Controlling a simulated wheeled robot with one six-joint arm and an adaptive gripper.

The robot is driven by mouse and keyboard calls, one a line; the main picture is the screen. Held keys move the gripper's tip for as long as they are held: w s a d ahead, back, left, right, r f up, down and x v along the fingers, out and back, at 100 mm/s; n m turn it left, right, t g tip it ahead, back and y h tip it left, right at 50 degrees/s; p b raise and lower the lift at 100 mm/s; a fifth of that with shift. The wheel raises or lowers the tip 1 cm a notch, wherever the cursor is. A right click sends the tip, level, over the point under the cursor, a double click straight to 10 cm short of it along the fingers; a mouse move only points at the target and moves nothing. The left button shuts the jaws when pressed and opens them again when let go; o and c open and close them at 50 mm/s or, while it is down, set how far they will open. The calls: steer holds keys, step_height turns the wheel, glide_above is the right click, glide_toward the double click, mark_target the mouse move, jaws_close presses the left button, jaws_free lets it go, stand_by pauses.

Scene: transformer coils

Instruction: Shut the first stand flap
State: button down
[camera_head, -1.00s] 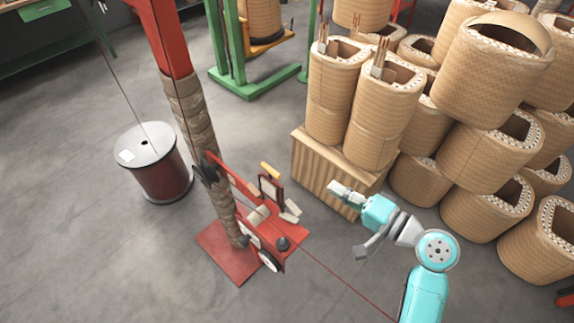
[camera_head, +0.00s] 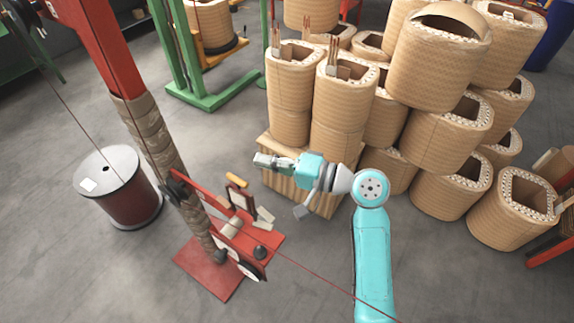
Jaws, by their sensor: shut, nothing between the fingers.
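The red stand (camera_head: 212,266) is at the lower left, with a tall red post wrapped in tan cloth. Its head carries red plates, rollers, a small dark-framed flap-like part (camera_head: 241,200) and a yellow handle (camera_head: 237,180). I cannot tell for sure which part is the first flap, or whether it is open. My gripper (camera_head: 258,160) is shut and empty. It is up and to the right of the stand's head in the picture, in front of the wooden crate, apart from the stand.
A dark red wire spool (camera_head: 118,195) stands left of the post. A wooden crate (camera_head: 283,182) bears tall tan coils (camera_head: 340,110), with more coils stacked to the right. A thin red wire runs from the stand to the lower right. Grey floor is clear in front.

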mark_target(240, 195)
steer(key=s+a, duration=0.3)
steer(key=shift+f, duration=0.3)
stand_by(0.3)
